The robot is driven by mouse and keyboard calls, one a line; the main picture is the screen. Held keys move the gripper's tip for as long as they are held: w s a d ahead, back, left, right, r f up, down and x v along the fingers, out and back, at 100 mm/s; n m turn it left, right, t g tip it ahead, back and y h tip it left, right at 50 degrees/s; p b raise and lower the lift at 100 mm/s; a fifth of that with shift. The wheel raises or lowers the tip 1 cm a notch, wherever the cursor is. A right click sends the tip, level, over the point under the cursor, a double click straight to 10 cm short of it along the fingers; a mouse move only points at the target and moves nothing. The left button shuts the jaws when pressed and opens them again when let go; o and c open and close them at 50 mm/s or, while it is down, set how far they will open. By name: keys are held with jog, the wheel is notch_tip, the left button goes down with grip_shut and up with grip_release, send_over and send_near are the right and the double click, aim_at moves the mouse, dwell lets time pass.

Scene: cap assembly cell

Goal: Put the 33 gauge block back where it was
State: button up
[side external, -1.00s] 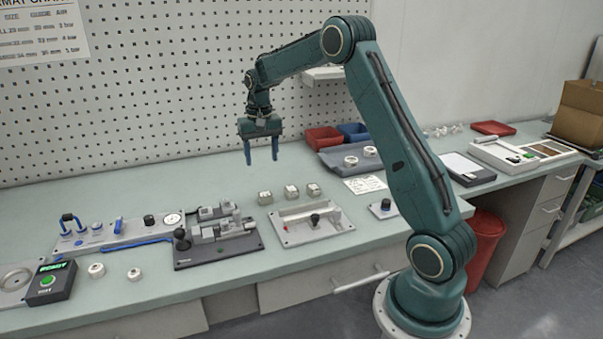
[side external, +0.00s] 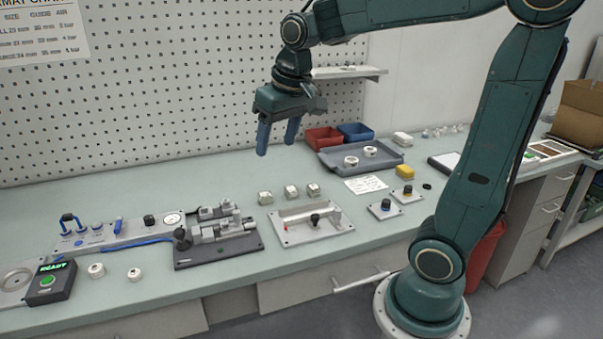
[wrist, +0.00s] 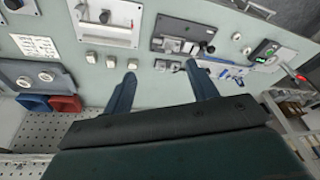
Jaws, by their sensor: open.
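Three small silver blocks stand in a row on the bench: a left one (side external: 265,198), a middle one (side external: 292,191) and a right one (side external: 313,190). Their markings are too small to read, so I cannot tell which is the 33 gauge block. In the wrist view the row (wrist: 111,61) lies left of and beyond the fingers. My gripper (side external: 276,149) is open and empty, raised well above the bench behind the row. Its two blue fingers also show in the wrist view (wrist: 160,69), spread apart.
A clamp fixture on a dark base (side external: 215,254) stands left of a light plate with a black-knobbed lever (side external: 290,234). A grey tray (side external: 333,163) holds two rings; red (side external: 323,139) and blue (side external: 356,132) bins are behind. A control box (side external: 50,281) reads READY. Bench behind the blocks is clear.

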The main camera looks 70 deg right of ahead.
jog(key=s+a+f+n+t, duration=0.1)
jog(key=s+a, duration=0.2)
jog(key=s, duration=0.4)
jog(key=s+a+f+n+t, duration=0.1)
jog(key=s+a+n, duration=0.1)
jog(key=s, duration=0.5)
jog(key=shift+s+a+f+n+y, duration=0.2)
jog(key=shift+a+f+n+y, duration=0.1)
jog(key=shift+a, duration=0.45)
